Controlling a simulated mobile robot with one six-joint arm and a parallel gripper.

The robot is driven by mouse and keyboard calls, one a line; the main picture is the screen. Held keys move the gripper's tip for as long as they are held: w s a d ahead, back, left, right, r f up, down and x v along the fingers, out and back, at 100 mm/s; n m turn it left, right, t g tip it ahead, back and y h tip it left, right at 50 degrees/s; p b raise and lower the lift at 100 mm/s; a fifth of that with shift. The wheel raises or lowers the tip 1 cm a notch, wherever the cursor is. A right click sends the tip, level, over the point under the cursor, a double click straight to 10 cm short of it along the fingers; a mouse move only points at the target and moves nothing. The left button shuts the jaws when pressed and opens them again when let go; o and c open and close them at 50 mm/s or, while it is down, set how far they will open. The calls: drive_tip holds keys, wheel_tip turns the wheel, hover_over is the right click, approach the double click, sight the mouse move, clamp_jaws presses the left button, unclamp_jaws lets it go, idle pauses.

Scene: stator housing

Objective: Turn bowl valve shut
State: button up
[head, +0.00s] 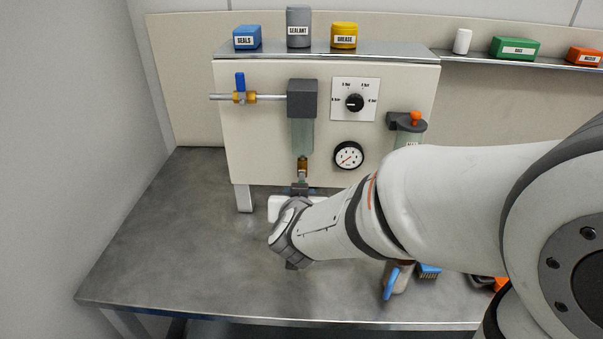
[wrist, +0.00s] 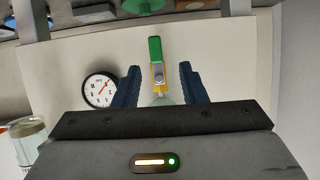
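The bowl valve is a small brass fitting (head: 302,168) under the clear bowl (head: 302,135) of the grey-topped filter unit in the head view. In the wrist view it shows as a yellow body with a green lever (wrist: 155,48) that points up in the picture. My gripper (wrist: 159,70) is open, its two blue fingers on either side of the valve. A gap shows between each finger and the lever. In the head view my own wrist and arm hide the fingers and most of the lever.
A blue-handled valve (head: 240,90) sits on the inlet pipe at left. A round gauge (head: 349,155) and a black knob (head: 354,102) are on the panel to the right. An orange-topped unit (head: 408,124) hangs farther right. The bench (head: 170,235) is clear at left.

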drive_tip(key=shift+h, duration=0.3)
drive_tip(key=b+x, duration=0.1)
drive_tip(key=x, duration=0.7)
drive_tip(key=shift+d, duration=0.15)
clamp_jaws()
